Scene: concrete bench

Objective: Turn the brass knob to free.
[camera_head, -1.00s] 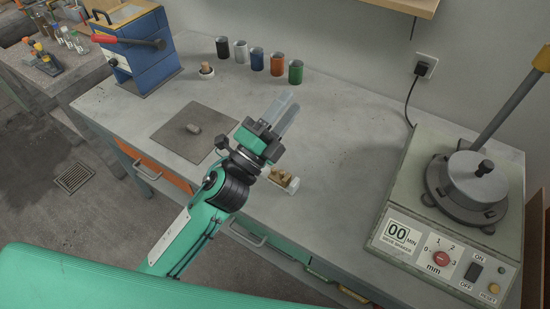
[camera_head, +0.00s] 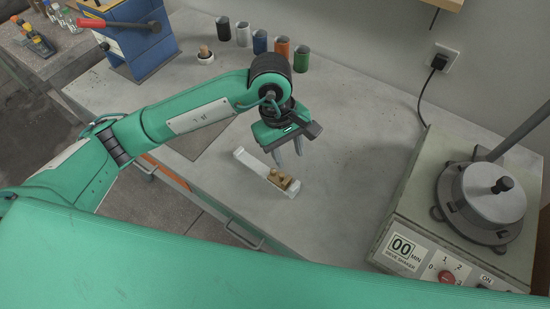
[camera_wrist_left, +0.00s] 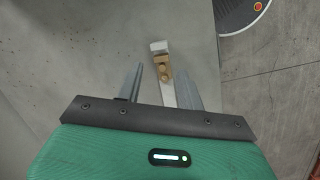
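The left gripper (camera_wrist_left: 163,75) also shows open in the left wrist view. The knob's exact setting is too small to read. My right gripper is in neither view.
A sieve shaker (camera_head: 445,215) with a round metal pan stands at the right. Several coloured cups (camera_head: 260,42) stand along the back, beside a blue press (camera_head: 130,35). A grey mat (camera_head: 205,135) lies partly under my left arm. The bench right of the knob is clear.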

